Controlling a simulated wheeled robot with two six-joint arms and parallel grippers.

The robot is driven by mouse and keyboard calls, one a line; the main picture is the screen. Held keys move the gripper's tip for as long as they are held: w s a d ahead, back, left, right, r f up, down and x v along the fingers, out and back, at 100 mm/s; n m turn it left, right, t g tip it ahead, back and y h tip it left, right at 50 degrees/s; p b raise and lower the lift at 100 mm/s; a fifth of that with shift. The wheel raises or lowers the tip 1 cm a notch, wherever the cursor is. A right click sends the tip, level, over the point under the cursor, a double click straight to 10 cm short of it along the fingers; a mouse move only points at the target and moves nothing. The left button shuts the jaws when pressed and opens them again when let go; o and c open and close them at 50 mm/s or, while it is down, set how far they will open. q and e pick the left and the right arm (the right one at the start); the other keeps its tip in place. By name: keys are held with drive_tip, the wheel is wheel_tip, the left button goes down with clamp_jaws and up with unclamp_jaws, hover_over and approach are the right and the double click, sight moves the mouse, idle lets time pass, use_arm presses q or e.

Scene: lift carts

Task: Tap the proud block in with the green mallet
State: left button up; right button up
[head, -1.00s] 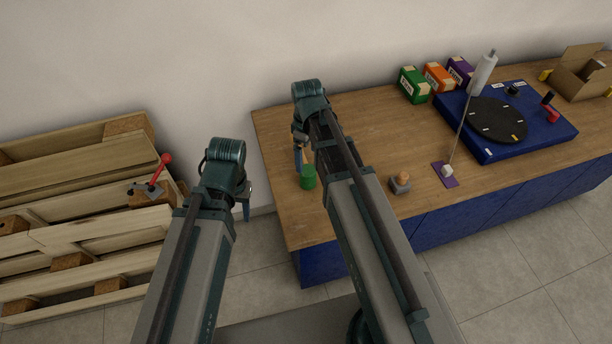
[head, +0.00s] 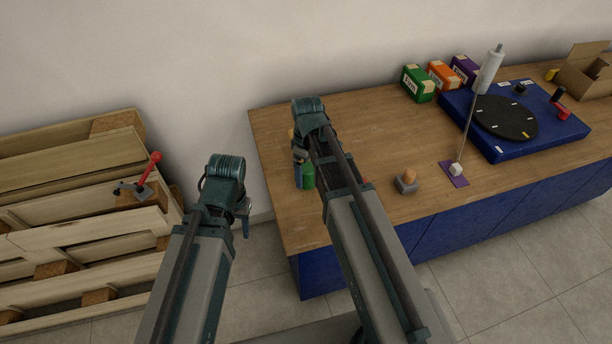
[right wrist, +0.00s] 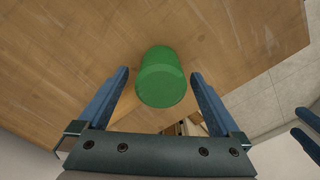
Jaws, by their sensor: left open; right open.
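The green mallet's head (head: 308,177) is a green cylinder at the left end of the wooden bench, partly hidden behind my right arm. In the right wrist view the green cylinder (right wrist: 162,78) lies between the two blue fingers of my right gripper (right wrist: 160,74), with gaps on both sides. The gripper is open; its handle is hardly visible. A grey block with a wooden piece standing up from it (head: 407,180), seemingly the proud block, sits right of my right arm. My left gripper (head: 246,222) is open and empty, off the bench's left side.
Pallets (head: 70,235) with a red-knobbed lever (head: 150,168) stand left.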

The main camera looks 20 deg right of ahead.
wheel_tip(320, 180, down, 2)
drive_tip(key=shift+f+b, duration=0.2)
drive_tip(key=shift+b, duration=0.45)
drive_tip(key=shift+r, duration=0.1)
clamp_jaws()
